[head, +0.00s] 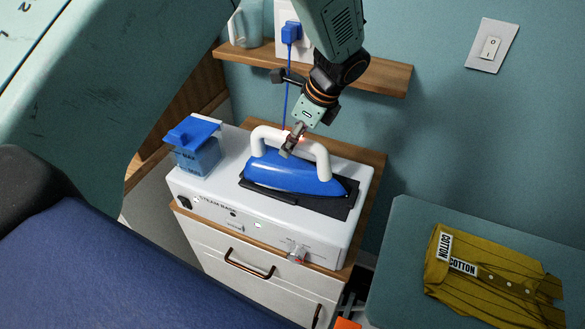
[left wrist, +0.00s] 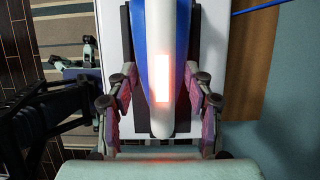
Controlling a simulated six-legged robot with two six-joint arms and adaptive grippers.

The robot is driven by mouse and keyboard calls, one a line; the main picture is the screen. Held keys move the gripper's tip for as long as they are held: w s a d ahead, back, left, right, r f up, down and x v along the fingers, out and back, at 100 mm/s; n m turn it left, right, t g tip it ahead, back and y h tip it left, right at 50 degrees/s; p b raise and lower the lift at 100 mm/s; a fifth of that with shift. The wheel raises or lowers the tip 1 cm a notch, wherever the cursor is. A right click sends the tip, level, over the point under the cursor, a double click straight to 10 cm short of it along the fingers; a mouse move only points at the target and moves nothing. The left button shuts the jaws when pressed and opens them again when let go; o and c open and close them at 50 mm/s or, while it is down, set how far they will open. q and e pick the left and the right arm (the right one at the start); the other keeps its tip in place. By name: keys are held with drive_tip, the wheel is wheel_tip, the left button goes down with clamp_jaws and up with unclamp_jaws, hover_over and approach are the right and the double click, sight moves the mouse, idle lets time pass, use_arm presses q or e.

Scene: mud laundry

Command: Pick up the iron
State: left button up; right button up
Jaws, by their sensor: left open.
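The iron (head: 290,172) has a blue body and a white arched handle. It sits on a dark rest pad (head: 330,207) on top of the white steam station (head: 270,222). My left gripper (head: 292,146) points down at the handle from above. In the left wrist view, the open fingers of my left gripper (left wrist: 162,88) stand on either side of the white handle of the iron (left wrist: 162,50), with gaps visible on both sides. A red glow lies on the handle. My right gripper is not in view.
The station stands on a drawer cabinet (head: 262,268), with a blue-lidded water tank (head: 197,150) at its left. A wooden shelf (head: 385,78) is close behind my arm, with a blue plug (head: 291,32) and cord above. A yellow shirt (head: 490,280) lies on the board at right.

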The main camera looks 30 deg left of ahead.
use_arm(q)
drive_tip(key=shift+w+f, duration=0.25)
drive_tip(key=shift+f, duration=0.45)
drive_tip(key=shift+s+a+r, duration=0.15)
drive_tip(key=shift+s+a, duration=0.15)
drive_tip(key=shift+s, duration=0.1)
drive_tip(key=shift+w+d+f, duration=0.25)
drive_tip(key=shift+w+f, duration=0.1)
drive_tip(key=shift+s+a+r, duration=0.1)
drive_tip(key=shift+s+a, duration=0.1)
drive_tip(key=shift+s, duration=0.1)
drive_tip(key=shift+w+d, duration=0.2)
drive_tip(key=shift+w, duration=0.1)
drive_tip(key=c, duration=0.6)
drive_tip(key=shift+s+a, duration=0.15)
clamp_jaws()
